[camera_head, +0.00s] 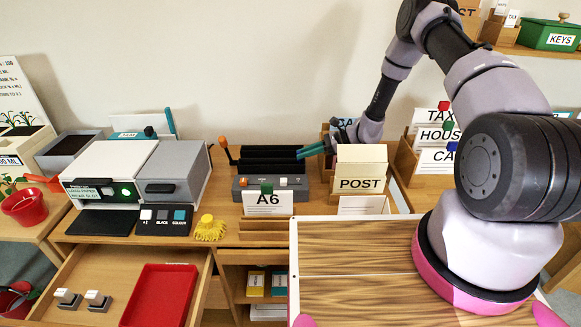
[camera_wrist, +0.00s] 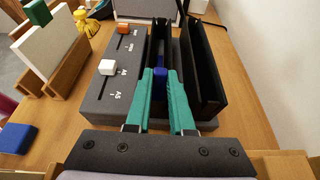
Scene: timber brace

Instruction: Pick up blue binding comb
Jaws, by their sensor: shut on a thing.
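My gripper (camera_wrist: 161,76) has teal fingers that are shut on the blue binding comb (camera_wrist: 160,71). In the wrist view only a small blue piece of the comb shows between the fingertips, at the near end of the black slotted rack; the rest is hidden. In the head view my gripper (camera_head: 301,153) reaches in from the right at the rack's right end, and I cannot make out the comb there. I cannot tell whether the comb is clear of the rack.
The black rack (camera_wrist: 202,60) stands behind the grey punch (camera_wrist: 120,75) with sliders. The A6 card (camera_head: 267,203) stands in front of it. The POST box (camera_head: 361,170) is close on the right. A grey machine (camera_head: 172,176) stands left. An open drawer holds a red tray (camera_head: 160,296).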

